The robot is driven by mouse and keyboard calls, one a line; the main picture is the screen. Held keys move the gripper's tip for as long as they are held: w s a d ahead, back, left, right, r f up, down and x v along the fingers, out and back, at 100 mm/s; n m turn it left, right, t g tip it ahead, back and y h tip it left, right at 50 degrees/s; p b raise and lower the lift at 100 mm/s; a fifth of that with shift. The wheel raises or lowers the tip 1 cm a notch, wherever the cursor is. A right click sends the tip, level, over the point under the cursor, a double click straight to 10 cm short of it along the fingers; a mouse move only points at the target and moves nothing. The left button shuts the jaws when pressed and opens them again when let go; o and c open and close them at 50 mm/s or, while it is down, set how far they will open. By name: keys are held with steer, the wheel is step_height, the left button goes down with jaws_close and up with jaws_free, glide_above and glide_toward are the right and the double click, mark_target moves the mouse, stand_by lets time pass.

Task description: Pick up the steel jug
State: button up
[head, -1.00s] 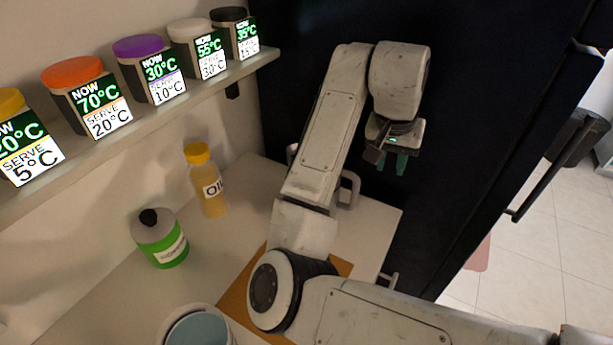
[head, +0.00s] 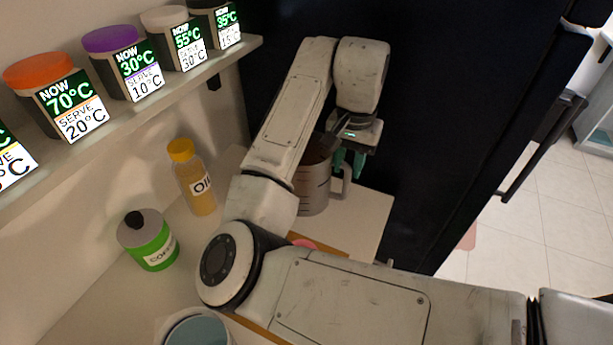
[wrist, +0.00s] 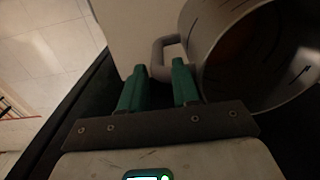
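The steel jug (head: 313,192) stands on the counter by the dark cabinet, partly hidden behind my arm. Its handle (head: 346,181) points right. In the wrist view the open-topped jug (wrist: 215,40) fills the upper right, with its handle (wrist: 156,52) just beyond my fingertips. My gripper (head: 349,164) is above and close to the handle, with its green fingers pointing down. In the wrist view my gripper (wrist: 159,68) is open, one finger on each side of the handle's outer bar in the picture; contact cannot be told.
An oil bottle (head: 194,180) and a green coffee jar (head: 147,240) stand on the counter. A pale blue-lined container (head: 197,328) is at the front. The dark cabinet (head: 420,130) rises close behind my gripper.

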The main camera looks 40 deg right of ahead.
mark_target(348, 176)
step_height(348, 176, down, 4)
steer(key=shift+s+f, duration=0.1)
steer(key=shift+c, duration=0.2)
jaws_close()
stand_by(1.3)
